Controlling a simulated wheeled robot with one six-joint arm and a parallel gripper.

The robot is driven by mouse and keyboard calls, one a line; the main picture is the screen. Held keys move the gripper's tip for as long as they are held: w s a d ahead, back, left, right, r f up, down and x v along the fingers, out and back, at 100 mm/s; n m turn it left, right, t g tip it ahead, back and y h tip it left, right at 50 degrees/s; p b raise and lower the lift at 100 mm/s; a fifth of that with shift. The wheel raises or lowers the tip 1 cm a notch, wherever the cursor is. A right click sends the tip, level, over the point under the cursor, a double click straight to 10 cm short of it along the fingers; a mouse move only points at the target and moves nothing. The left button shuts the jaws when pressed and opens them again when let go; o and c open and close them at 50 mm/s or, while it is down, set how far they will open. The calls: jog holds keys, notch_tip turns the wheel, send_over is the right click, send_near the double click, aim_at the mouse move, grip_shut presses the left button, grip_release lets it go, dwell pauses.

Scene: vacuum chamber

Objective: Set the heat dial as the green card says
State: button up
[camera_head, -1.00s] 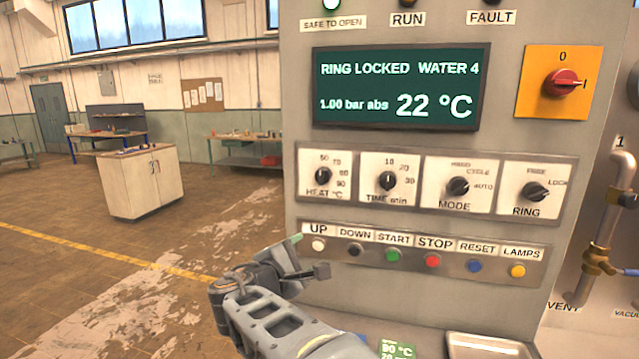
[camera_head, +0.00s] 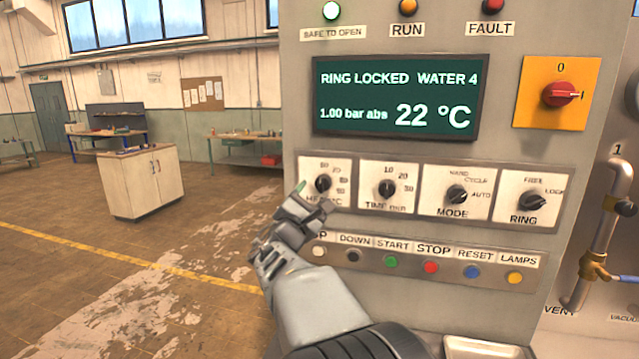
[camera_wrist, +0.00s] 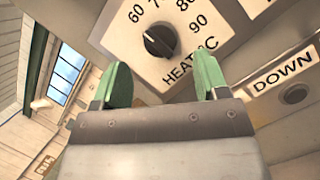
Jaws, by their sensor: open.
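The heat dial (camera_head: 322,184) is a round black knob on a white plate at the left end of the panel's dial row. In the wrist view the dial (camera_wrist: 158,42) lies just beyond my fingertips, and its pale mark seems to point toward the 60 side. The scale reads 60, 70, 80, 90. My gripper (camera_head: 303,190) is in front of the dial's lower left; in the wrist view my gripper (camera_wrist: 161,76) has its two green fingers apart with nothing between them. The green card is not visible now; my arm covers the place where it showed earlier.
The time dial (camera_head: 387,188), mode dial (camera_head: 457,195) and ring dial (camera_head: 533,201) sit to the right. A button row (camera_head: 431,267) runs below, with my gripper partly covering the UP label. The display (camera_head: 400,97) reads RING LOCKED, WATER 4, 22 °C. Open floor lies left.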

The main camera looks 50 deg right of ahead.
aim_at(320, 189)
jog(key=shift+p+x, duration=0.55)
jog(key=shift+x, duration=1.7)
jog(key=c, duration=0.9)
